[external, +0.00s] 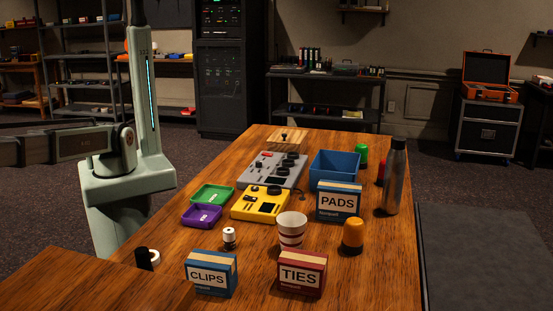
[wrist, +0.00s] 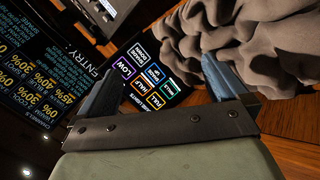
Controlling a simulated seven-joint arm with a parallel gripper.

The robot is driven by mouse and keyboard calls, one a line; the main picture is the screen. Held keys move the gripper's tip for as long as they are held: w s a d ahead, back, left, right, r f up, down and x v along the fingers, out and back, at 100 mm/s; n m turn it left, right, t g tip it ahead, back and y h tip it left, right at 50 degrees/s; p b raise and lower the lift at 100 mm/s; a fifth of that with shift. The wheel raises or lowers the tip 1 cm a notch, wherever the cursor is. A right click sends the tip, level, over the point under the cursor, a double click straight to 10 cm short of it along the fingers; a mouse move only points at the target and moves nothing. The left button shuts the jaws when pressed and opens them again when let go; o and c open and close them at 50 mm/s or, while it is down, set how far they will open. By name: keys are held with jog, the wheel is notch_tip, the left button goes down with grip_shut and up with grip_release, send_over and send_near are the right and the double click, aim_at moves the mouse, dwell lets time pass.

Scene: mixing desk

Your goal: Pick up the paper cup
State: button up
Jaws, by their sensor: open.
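The paper cup (external: 291,231) stands upright on the wooden table in the external view, white with dark reddish stripes. It is behind the red TIES box (external: 302,272), which may hide part of its base. My gripper (wrist: 160,72) shows only in the wrist view, with its two fingers wide apart and nothing held between them. The cup is not in the wrist view. In the external view my arm runs off the left edge, so my gripper is out of frame there, away from the cup.
Near the cup are the blue PADS box (external: 338,203), orange-topped jar (external: 352,236), yellow device (external: 262,203) and small white bottle (external: 229,238). A tall metal bottle (external: 394,178) stands right. In the wrist view, crumpled grey-brown cloth (wrist: 260,45) and a lit button panel (wrist: 146,75) lie near the fingers.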

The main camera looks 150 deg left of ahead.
jog(key=w+a+r+t+y, duration=0.1)
jog(key=w+a, duration=0.3)
jog(key=a, duration=0.3)
jog(key=w+a+r+n+t+y, duration=0.1)
jog(key=w+a, duration=0.3)
jog(key=a, duration=0.2)
jog(key=w+a+r+t, duration=0.1)
jog(key=w+a, duration=0.2)
jog(key=a, duration=0.4)
jog(key=shift+w+a+r+n+y, duration=0.35)
jog(key=shift+w+n+y, duration=0.05)
jog(key=w+a+r+n+t+y, duration=0.1)
jog(key=w+a+r+y, duration=0.1)
jog(key=a, duration=0.9)
jog(key=w+a+r+n+t+y, duration=0.1)
jog(key=w+a+r+y, duration=0.15)
jog(key=a, duration=0.85)
jog(key=n+g+y, duration=0.2)
jog(key=g, duration=0.5)
send_over(292, 220)
jog(key=s+d, duration=0.1)
jog(key=d, duration=0.4)
notch_tip(292, 220, down, 6)
jog(key=f, duration=0.1)
jog(key=shift+t, duration=0.3)
jog(key=shift+x, duration=6.25)
jog(key=shift+w, duration=0.1)
jog(key=shift+c, duration=0.2)
jog(key=shift+r, duration=0.1)
jog(key=c, duration=0.7)
